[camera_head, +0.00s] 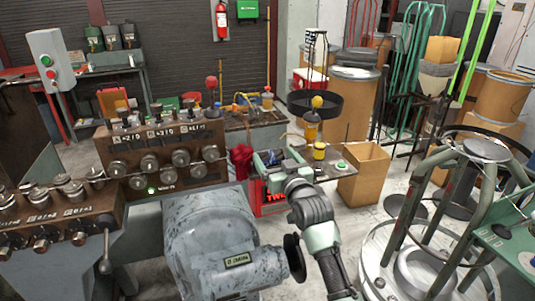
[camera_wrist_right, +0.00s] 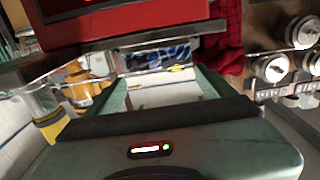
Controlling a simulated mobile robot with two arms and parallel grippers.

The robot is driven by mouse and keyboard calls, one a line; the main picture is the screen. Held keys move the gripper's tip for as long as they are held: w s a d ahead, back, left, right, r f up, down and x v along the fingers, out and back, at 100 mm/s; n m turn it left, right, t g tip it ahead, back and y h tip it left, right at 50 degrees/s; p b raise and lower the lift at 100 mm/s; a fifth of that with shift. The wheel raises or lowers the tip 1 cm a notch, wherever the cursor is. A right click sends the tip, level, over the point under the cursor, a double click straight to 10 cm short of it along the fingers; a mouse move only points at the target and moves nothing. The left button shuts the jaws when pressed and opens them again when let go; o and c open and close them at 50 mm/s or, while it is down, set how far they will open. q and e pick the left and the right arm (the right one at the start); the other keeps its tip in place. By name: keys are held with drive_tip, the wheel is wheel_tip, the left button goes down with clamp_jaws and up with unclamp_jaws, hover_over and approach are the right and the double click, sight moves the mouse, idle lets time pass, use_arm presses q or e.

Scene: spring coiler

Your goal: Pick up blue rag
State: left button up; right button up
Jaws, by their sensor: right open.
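A blue-and-white patterned cloth, which looks like the blue rag (camera_wrist_right: 158,56), shows in the right wrist view. It lies beyond the jaw opening, beside a metal shelf edge, and is partly cut off by the fingers. I cannot make it out in the head view, where my right gripper and arm cover that area. My right gripper (camera_head: 269,159) is open and empty at the small metal shelf, above the red box. In the right wrist view, its fingers (camera_wrist_right: 160,80) stand apart on either side of the cloth. I cannot tell the exact distance to it. My left gripper is not in view.
A red cloth (camera_head: 240,160) hangs left of my right gripper, beside the coiler machine's knobs (camera_head: 181,158). A red box (camera_head: 268,197) is below. An open cardboard box (camera_head: 364,180) stands farther right.

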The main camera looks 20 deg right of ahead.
sight(269, 149)
drive_tip(key=shift+w+r, duration=0.1)
drive_tip(key=shift+w, duration=0.2)
drive_tip(key=w+p, duration=0.1)
drive_tip(key=w, duration=0.2)
drive_tip(key=shift+w+a, duration=0.1)
drive_tip(key=shift+w, duration=0.05)
drive_tip(key=shift+w+f, duration=0.2)
drive_tip(key=shift+w, duration=0.4)
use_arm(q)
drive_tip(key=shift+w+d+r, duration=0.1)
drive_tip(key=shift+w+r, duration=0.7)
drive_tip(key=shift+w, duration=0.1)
use_arm(e)
drive_tip(key=shift+c, duration=0.3)
drive_tip(key=c, duration=1)
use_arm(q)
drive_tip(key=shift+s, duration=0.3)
use_arm(e)
drive_tip(key=shift+c, duration=0.3)
drive_tip(key=shift+r, duration=0.1)
